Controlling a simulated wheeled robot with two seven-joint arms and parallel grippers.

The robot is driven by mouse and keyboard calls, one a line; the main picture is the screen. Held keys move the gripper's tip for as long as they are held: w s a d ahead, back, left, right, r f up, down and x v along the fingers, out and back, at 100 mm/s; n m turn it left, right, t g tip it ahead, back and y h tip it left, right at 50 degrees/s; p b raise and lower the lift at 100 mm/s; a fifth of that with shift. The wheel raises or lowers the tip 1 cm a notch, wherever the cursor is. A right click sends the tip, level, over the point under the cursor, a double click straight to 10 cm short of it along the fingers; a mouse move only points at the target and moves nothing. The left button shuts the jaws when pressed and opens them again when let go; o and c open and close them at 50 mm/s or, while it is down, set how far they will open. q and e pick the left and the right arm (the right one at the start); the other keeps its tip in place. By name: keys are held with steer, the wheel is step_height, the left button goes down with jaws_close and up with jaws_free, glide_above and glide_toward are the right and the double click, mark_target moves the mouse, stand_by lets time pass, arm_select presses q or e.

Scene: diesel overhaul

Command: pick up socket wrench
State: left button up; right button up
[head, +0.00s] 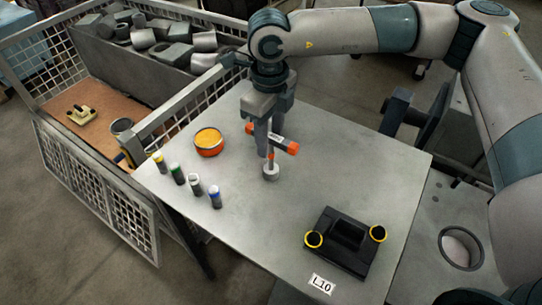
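The socket wrench (287,146) has a dark crossbar with orange ends and a pale label. A thin upright shaft runs down from it to a grey round socket (270,173), just over or on the table. My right gripper (269,143) points down from above. Its fingers lie on either side of the crossbar, one in front and one behind, and look closed on it. The front finger hides part of the bar. I cannot tell whether the socket touches the table. My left gripper is not in view.
The grey table (330,180) holds an orange round tin (209,141), several small capped bottles (195,186) and a black block with yellow rings (345,243). A mesh crate (97,185) with metal parts stands at left. The table's middle right is clear.

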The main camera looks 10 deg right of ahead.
mark_target(271, 168)
steer(key=shift+f+p, duration=0.25)
steer(key=shift+p, duration=0.1)
step_height(271, 168, down, 3)
steer(key=shift+d+r+p, duration=0.1)
steer(key=shift+d+p, duration=0.05)
steer(key=shift+p, duration=0.6)
steer(key=shift+f, duration=0.4)
steer(key=shift+c, duration=0.4)
jaws_close()
